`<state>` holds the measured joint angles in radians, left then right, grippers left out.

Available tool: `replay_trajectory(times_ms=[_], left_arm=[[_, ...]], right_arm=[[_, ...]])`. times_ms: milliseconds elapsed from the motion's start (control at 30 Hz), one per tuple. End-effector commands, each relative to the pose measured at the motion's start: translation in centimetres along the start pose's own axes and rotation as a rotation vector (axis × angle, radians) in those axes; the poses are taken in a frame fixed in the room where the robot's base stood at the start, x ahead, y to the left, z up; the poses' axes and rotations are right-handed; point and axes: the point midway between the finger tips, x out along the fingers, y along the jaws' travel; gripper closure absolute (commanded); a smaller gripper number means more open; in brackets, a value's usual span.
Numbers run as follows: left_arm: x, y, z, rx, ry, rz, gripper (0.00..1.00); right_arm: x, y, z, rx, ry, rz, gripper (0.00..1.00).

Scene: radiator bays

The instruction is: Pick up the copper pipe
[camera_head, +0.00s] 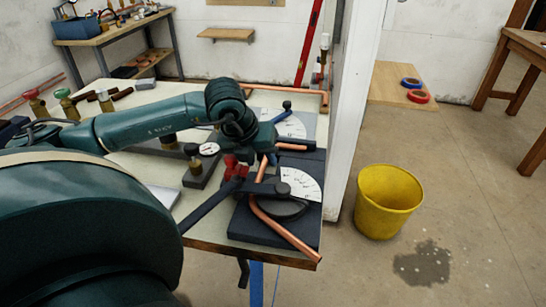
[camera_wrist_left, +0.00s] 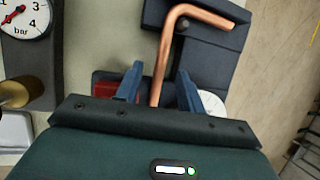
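The bent copper pipe (camera_head: 283,230) lies on a dark bender block with a white dial (camera_head: 302,182), at the bench's front right corner. One end reaches out past the front edge. My left gripper (camera_head: 266,161) is over its far leg, pointing down. In the left wrist view the pipe (camera_wrist_left: 163,62) runs between the two blue fingers (camera_wrist_left: 159,88), with a gap on each side. The left gripper is open. The pipe's end under the gripper body is hidden. My right gripper is not in view.
A pressure gauge (camera_head: 208,149) stands left of the bender. A second bender (camera_head: 290,124) and another copper pipe (camera_head: 310,94) are behind. A white partition (camera_head: 352,110) rises along the bench's right side. A yellow bucket (camera_head: 388,202) stands on open floor.

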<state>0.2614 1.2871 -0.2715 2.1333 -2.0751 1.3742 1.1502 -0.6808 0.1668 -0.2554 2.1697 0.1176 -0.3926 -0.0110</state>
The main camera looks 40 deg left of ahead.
Motion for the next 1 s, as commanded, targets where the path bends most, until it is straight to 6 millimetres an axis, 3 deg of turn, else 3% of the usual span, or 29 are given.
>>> replay_trajectory(times_ms=[300, 767, 1000], left_arm=[[0.68, -0.01, -0.01, 0.001, -0.001, 0.0, 0.61], [0.65, -0.01, -0.03, 0.001, 0.0, 0.0, 0.99], [0.65, -0.01, -0.03, 0.001, 0.0, 0.0, 1.0]], right_arm=[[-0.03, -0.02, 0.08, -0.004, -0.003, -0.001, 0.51], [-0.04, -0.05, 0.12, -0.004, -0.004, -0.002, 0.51], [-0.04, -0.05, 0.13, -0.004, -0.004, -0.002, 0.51]])
